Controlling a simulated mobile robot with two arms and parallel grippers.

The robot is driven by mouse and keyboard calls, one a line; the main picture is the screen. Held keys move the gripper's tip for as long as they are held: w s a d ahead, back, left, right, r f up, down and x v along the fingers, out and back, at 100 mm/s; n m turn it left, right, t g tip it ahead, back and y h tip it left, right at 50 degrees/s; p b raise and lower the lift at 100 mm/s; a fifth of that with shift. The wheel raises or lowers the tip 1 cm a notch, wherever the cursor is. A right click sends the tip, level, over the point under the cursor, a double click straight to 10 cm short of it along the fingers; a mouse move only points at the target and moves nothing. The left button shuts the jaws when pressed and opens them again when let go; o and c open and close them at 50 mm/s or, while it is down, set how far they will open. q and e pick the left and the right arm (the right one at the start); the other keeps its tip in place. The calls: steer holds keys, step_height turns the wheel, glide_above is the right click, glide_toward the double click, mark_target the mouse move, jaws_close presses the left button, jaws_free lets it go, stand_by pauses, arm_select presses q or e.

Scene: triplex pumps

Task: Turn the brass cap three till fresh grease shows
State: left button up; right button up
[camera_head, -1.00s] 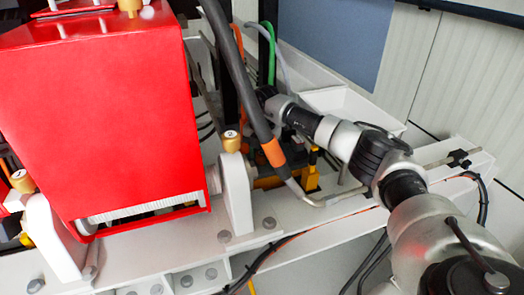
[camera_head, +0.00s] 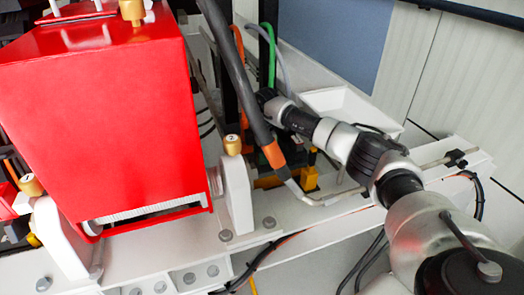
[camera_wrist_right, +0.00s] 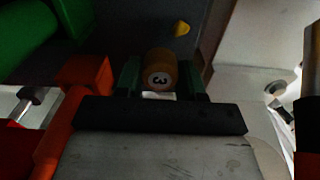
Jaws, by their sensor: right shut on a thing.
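Brass cap three (camera_wrist_right: 160,72) shows in the right wrist view, with a dark 3 on its pale round face. My right gripper (camera_wrist_right: 161,85) is shut on it, a dark green finger on each side. The head view shows my right arm reaching in from the lower right, its far end behind a dark hose. Cap three and the fingertips cannot be made out there. I cannot make out any grease around the cap in the dim wrist view. My left gripper is not in view.
A big red housing (camera_head: 100,120) fills the left. Brass cap two (camera_head: 232,144) stands on a white bracket beside it, with another brass cap (camera_head: 30,185) at far left. The dark hose (camera_head: 238,80) with an orange band crosses before my arm. A white beam (camera_head: 350,208) runs below.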

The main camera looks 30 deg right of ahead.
steer(key=shift+r+m, duration=0.15)
steer(key=shift+m, duration=0.55)
steer(key=o, duration=0.9)
step_height(320, 180, up, 11)
steer(key=b, duration=0.2)
steer(key=shift+b, duration=0.4)
